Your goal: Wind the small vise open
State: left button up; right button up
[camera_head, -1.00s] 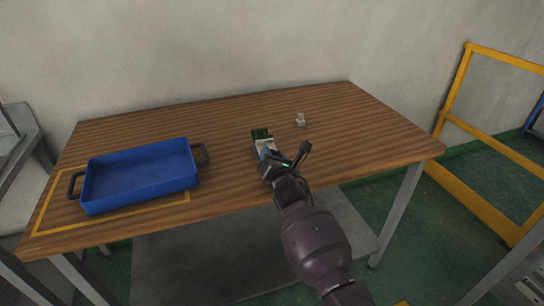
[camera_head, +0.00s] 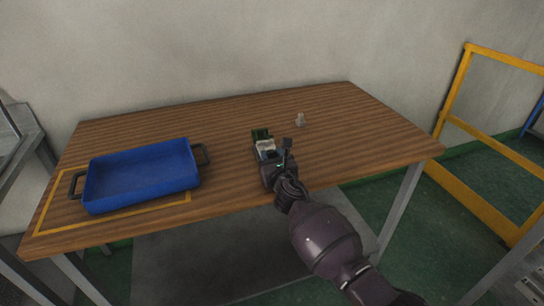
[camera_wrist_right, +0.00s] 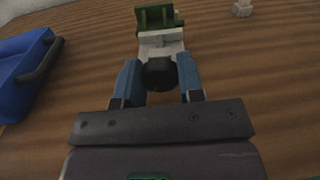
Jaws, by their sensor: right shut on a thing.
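The small vise (camera_head: 262,136) stands on the wooden table, right of the blue tray. It has a green far part and a pale body, which also show in the right wrist view (camera_wrist_right: 160,44). My right gripper (camera_head: 274,158) is at the vise's near end. In the right wrist view, its two blue-grey fingers (camera_wrist_right: 159,80) are shut on a dark round knob (camera_wrist_right: 159,74) at that end. The jaw gap of the vise is too small to tell. My left gripper is not in view.
A blue tray (camera_head: 87,194) with black handles stands at the left of the wooden table (camera_head: 230,112), within a yellow outline. A small pale object (camera_head: 300,120) stands behind and right of the vise. The table's right side is clear. A yellow rail (camera_head: 466,128) stands beyond it.

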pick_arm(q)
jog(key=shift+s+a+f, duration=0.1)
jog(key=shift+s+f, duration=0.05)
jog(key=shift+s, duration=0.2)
pick_arm(e)
jog(key=o, duration=0.9)
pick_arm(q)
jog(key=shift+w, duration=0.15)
pick_arm(e)
jog(key=shift+o, duration=0.2)
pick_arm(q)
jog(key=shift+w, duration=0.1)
pick_arm(e)
jog(key=shift+s+d, duration=0.15)
jog(key=shift+s, duration=0.35)
pick_arm(q)
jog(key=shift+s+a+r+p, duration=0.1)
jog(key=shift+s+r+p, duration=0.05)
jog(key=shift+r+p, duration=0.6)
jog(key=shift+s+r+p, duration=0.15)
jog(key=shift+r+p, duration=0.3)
jog(key=shift+p, duration=0.5)
pick_arm(e)
jog(key=v, duration=0.9)
jog(key=shift+s, duration=0.4)
jog(key=shift+d, duration=0.1)
